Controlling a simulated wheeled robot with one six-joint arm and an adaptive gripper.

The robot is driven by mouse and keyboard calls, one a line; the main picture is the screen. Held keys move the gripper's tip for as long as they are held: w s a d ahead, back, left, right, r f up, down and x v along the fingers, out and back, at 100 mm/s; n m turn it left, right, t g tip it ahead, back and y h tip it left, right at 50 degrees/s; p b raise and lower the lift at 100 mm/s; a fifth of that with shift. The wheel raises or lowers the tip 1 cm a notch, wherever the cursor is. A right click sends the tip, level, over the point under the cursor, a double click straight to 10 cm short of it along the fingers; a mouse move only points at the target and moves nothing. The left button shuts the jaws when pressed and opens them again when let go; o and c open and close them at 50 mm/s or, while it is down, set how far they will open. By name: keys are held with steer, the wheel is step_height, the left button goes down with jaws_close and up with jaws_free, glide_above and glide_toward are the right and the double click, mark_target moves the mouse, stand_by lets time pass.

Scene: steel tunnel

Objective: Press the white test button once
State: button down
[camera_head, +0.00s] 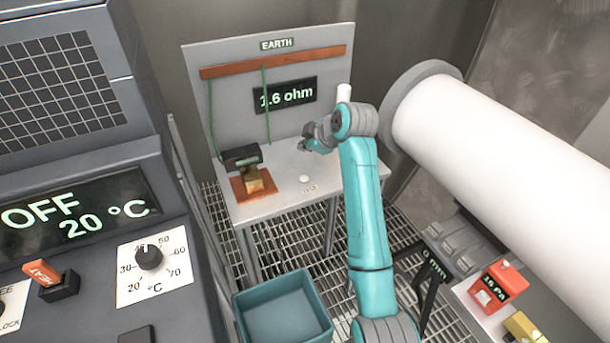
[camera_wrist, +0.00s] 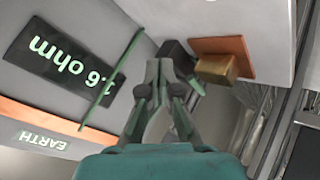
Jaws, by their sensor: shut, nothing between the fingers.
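The white test button (camera_head: 304,178) is a small pale round knob on the grey table (camera_head: 250,210), with a small label in front of it. My gripper (camera_head: 305,145) is above the table, behind the button in the head view and apart from it. In the wrist view my gripper (camera_wrist: 160,65) has its fingertips together with nothing between them. I cannot make out the button in the wrist view.
A dark clamp on a brass block (camera_head: 258,181) stands left on the table. Behind is a panel with an EARTH sign and a display (camera_head: 285,95) reading 1.6 ohm. A teal bin (camera_head: 283,308) sits in front; a large white cylinder (camera_head: 490,150) is at right.

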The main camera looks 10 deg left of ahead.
mark_target(305, 180)
steer(key=shift+f, duration=0.1)
stand_by(0.3)
steer(key=shift+f, duration=4.25)
steer(key=shift+f, duration=0.25)
steer(key=shift+f, duration=0.2)
steer(key=shift+f, duration=0.45)
steer(key=shift+r, duration=0.9)
steer(key=shift+r, duration=0.1)
steer(key=shift+r, duration=2.4)
